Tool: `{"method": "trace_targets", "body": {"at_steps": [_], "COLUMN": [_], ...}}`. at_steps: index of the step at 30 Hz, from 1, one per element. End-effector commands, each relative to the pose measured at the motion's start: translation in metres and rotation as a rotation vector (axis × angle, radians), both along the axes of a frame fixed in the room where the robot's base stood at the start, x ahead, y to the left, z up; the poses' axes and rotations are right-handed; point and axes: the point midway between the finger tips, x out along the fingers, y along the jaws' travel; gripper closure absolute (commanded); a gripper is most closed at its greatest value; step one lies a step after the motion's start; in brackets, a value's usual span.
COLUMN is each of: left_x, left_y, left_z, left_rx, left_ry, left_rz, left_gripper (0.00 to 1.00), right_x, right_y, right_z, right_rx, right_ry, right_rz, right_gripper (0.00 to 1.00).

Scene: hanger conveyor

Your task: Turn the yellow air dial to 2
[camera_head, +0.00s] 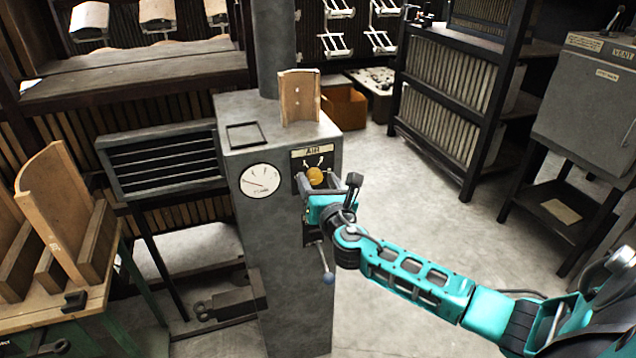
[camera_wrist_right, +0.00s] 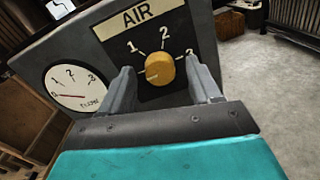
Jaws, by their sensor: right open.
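The yellow air dial (camera_head: 316,176) is a round knob on a black plate labelled AIR on the front of the grey cabinet (camera_head: 285,240). In the right wrist view the dial (camera_wrist_right: 160,70) has the numbers 1, 2 and 3 around it. A small pale mark on the knob lies toward its lower left, not toward the 2. My right gripper (camera_head: 317,188) is in front of the dial. In the wrist view its fingers (camera_wrist_right: 162,88) are open, one on each side of the knob, with gaps between. The lower part of the plate is hidden by my gripper. My left gripper is out of view.
A round white gauge (camera_head: 260,181) sits left of the dial; its needle points near 0 in the wrist view (camera_wrist_right: 77,88). A lever with a ball end (camera_head: 328,277) hangs below my gripper. A curved wooden piece (camera_head: 299,98) stands on the cabinet. Floor to the right is clear.

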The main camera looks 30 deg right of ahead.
Motion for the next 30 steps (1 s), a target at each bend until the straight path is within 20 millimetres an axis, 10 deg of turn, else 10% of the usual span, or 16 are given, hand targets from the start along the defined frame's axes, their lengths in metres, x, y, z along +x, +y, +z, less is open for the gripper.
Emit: {"method": "trace_targets", "body": {"at_steps": [10,30], "left_x": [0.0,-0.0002], "left_y": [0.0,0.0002], "left_z": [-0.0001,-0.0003], "left_rx": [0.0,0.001], "left_ry": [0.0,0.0], "left_rz": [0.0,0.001], "left_gripper": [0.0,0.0], "right_x": [0.0031,0.0028], "right_y": [-0.0004,-0.0006], "right_z": [0.0,-0.0002], "right_rx": [0.001,0.002], "right_ry": [0.0,0.0], "right_rz": [0.001,0.0], "right_gripper": [0.38,0.93]}}
